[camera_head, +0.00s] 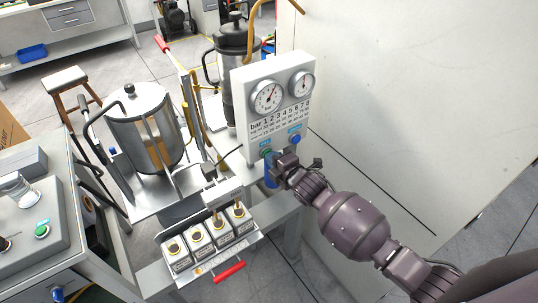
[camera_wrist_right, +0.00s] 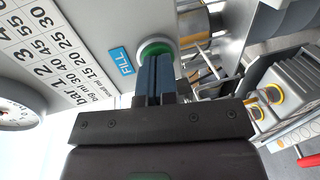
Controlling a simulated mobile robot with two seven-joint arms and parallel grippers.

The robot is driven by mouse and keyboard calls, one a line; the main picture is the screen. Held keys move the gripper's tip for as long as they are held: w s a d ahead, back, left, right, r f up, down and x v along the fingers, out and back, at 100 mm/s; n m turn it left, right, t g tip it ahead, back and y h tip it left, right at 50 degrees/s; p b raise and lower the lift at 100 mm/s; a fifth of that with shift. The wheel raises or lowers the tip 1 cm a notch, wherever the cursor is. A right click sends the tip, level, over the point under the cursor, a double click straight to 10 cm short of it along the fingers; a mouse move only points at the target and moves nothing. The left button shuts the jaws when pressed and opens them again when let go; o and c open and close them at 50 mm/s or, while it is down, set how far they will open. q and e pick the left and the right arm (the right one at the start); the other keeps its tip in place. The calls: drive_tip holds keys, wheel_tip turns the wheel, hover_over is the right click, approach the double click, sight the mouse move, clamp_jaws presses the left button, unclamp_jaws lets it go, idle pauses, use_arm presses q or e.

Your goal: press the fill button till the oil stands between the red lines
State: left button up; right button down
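The white panel (camera_head: 250,85) carries two round dials and a printed table. A green button (camera_wrist_right: 155,46) sits beside a blue FILL label (camera_wrist_right: 121,61) in the right wrist view; it also shows low on the panel in the head view (camera_head: 266,153). My right gripper (camera_wrist_right: 157,62) has its two blue fingers closed together, with nothing visible between them. Their tips are at the green button and cover part of it. Whether the button is pressed in, I cannot tell. I cannot make out the oil level or red lines. My left gripper is not in view.
A blue button (camera_head: 295,138) is right of the green one. A steel pot (camera_head: 150,125) and a dark-lidded vessel (camera_head: 232,45) stand left of the panel. A block of several labelled units (camera_head: 198,238) with a red handle (camera_head: 229,272) lies below. A white wall (camera_head: 400,100) rises on the right.

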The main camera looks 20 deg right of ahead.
drive_tip(key=p+v, duration=0.4)
drive_tip(key=v, duration=0.3)
idle(0.3)
drive_tip(key=p+v, duration=0.1)
drive_tip(key=v, duration=0.2)
drive_tip(key=f+p+v, duration=0.1)
drive_tip(key=p+v, duration=0.1)
drive_tip(key=shift+s+d, duration=0.15)
drive_tip(key=shift+s, duration=0.35)
idle(0.3)
idle(1.0)
